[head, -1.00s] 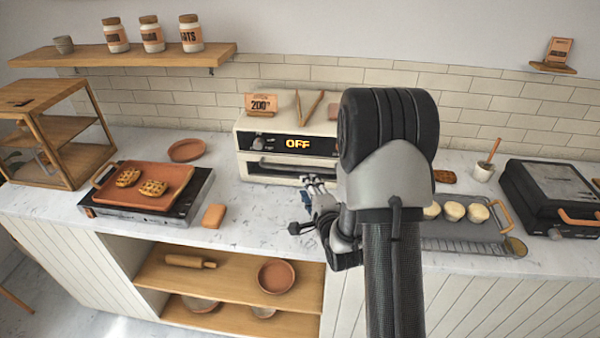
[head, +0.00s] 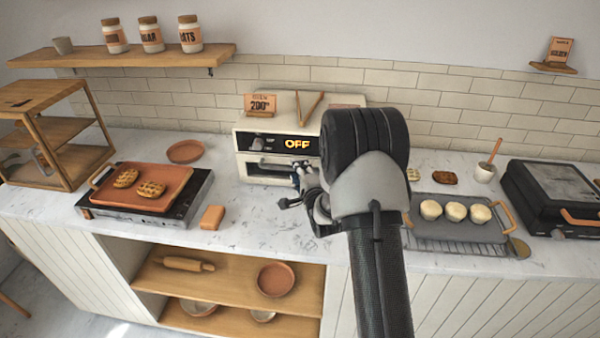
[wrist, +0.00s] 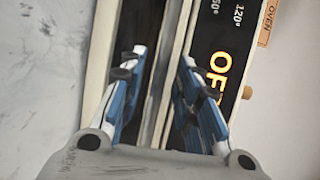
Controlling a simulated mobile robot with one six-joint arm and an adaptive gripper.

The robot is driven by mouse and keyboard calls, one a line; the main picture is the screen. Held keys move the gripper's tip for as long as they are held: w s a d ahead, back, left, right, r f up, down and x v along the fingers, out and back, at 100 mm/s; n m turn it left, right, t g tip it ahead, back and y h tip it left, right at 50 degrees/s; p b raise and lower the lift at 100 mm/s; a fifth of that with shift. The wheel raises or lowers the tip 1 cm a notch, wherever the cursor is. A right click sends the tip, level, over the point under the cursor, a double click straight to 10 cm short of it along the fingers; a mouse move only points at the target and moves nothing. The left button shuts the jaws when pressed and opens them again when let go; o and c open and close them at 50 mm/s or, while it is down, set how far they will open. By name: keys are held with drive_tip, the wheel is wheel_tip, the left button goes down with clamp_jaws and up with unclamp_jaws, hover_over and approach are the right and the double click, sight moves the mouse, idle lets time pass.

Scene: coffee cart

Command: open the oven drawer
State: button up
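The white oven (head: 243,150) stands at the back of the counter, with a dark panel reading OFF (head: 297,143). Its front drawer (head: 262,178) is shut, with a horizontal handle (head: 262,160) across the top. My gripper (head: 300,182) is at the right part of the oven front, partly hidden by my arm. In the wrist view my gripper (wrist: 158,75) is open, its two blue-and-white fingers apart. A pale bar, seemingly the handle (wrist: 172,50), runs between the fingers. I cannot tell whether either finger touches it.
A tray of pastries (head: 178,182) on a hot plate stands left, with a small terracotta block (head: 212,217) nearer the oven. A grey tray with several pale buns (head: 470,232) and a black grill (head: 550,190) stand right. The counter before the oven is clear.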

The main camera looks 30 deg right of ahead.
clamp_jaws()
drive_tip(key=shift+d+f, duration=0.1)
idle(0.6)
